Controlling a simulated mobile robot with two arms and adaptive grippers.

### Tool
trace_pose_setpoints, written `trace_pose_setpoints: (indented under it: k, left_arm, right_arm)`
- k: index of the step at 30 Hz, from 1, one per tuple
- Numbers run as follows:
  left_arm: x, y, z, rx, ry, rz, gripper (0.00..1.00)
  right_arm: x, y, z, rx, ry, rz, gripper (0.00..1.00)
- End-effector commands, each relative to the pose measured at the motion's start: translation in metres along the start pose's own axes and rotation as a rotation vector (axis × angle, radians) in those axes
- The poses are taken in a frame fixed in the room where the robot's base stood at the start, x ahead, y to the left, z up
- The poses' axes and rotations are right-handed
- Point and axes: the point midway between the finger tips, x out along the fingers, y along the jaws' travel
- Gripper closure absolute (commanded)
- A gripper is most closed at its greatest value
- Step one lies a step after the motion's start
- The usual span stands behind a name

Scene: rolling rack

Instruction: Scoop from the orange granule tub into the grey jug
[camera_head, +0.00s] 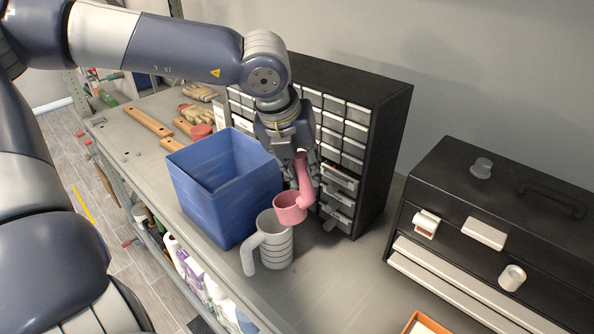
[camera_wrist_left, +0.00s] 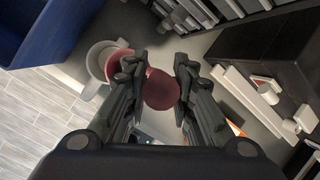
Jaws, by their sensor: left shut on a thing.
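My left gripper (camera_head: 300,172) is shut on the handle of a pink scoop (camera_head: 290,208). The handle points up and the scoop's cup hangs above the grey jug's rim at its right side. In the left wrist view the round handle end (camera_wrist_left: 160,90) sits between the fingers. The grey ribbed jug (camera_head: 277,246) stands upright on the bench, its handle to the left; it also shows in the left wrist view (camera_wrist_left: 93,65). The orange tub (camera_head: 409,324) is cut off at the bottom edge, with pale contents partly visible. Whether the scoop holds granules cannot be told.
A tall blue bin (camera_head: 225,200) stands close left of the jug. A black drawer cabinet (camera_head: 372,165) is behind the scoop. A black toolbox (camera_head: 480,235) stands at the right. Wooden-handled tools and gloves lie at the back left. Bench between jug and tub is clear.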

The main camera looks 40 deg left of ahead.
Motion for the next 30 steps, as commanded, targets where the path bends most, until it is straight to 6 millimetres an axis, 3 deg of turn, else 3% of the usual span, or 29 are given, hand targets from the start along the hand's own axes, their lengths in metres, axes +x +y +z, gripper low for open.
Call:
trace_pose_setpoints:
  k: [6, 7, 10, 16, 30]
  left_arm:
    - [-0.001, -0.001, 0.000, 0.001, -0.002, 0.005, 1.00]
    - [-0.001, -0.001, 0.000, 0.001, -0.002, 0.005, 0.79]
    - [-0.001, -0.001, 0.000, 0.001, -0.002, 0.005, 1.00]
    - [-0.006, -0.002, 0.002, 0.000, -0.003, 0.005, 1.00]
    - [-0.042, -0.009, 0.015, 0.000, -0.003, 0.004, 1.00]
  right_arm:
    - [0.000, 0.000, 0.000, 0.000, 0.000, 0.000, 0.60]
    - [0.000, 0.000, 0.000, 0.000, 0.000, 0.000, 0.60]
    - [0.000, 0.000, 0.000, 0.001, 0.000, 0.000, 0.60]
    - [-0.002, -0.003, -0.001, 0.002, 0.000, -0.004, 0.60]
    - [-0.013, -0.004, -0.002, 0.002, 0.001, -0.005, 0.60]
